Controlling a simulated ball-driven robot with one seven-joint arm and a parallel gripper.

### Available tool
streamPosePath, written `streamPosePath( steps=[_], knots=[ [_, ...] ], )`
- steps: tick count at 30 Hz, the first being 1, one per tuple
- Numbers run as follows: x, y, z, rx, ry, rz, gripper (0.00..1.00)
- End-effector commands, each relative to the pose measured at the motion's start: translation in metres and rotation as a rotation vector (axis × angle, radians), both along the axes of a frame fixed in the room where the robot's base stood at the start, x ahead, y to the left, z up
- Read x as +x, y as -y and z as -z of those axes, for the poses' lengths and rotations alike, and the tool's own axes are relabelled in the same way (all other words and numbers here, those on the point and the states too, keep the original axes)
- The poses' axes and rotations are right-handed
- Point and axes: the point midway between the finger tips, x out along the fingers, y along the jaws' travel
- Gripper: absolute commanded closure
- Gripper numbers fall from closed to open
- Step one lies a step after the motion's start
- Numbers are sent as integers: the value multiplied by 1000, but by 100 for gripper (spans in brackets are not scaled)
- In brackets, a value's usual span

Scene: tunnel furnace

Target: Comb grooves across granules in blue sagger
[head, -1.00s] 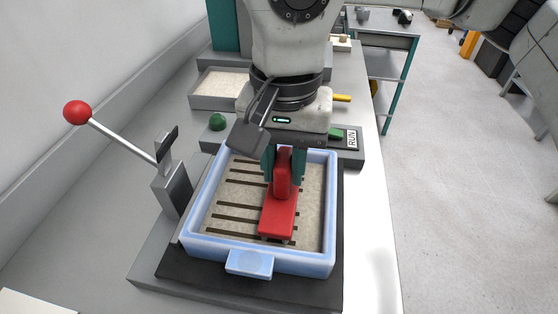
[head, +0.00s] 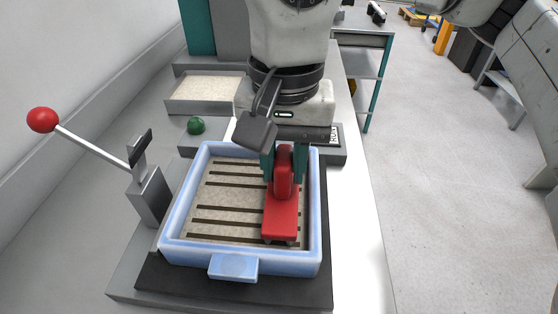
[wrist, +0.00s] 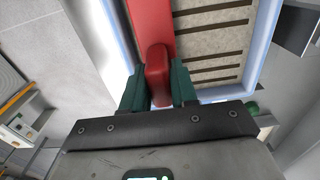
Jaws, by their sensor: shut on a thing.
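The blue sagger (head: 168,225) sits on a dark plate in the head view, filled with pale granules (head: 225,215). Several dark parallel grooves (head: 225,208) run left to right across the granules up to the comb. My gripper (head: 284,165) is shut on the upright red handle of the comb (head: 280,217), with a teal finger on each side. The comb's wide red base is low over the granules near the sagger's right wall; its teeth are mostly hidden. The wrist view shows my gripper (wrist: 158,88) on the red comb (wrist: 152,25), beside the grooves (wrist: 212,40).
A lever with a red ball (head: 42,119) stands just left of the sagger. A green button (head: 196,125) and a shallow tray (head: 178,106) of pale granules lie behind it. A teal-framed shelf (head: 372,85) stands at the back right. The white bench strip right of the sagger is clear.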

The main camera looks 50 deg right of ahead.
Motion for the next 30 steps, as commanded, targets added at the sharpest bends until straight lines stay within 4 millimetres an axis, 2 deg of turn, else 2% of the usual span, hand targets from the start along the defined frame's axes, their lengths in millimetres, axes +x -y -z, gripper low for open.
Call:
streamPosePath(
  steps=[10, 30],
  knots=[
    [-1, 0, -4, -2, -2, -2, 100],
    [0, 0, -53, -1, -2, -2, 100]
  ],
)
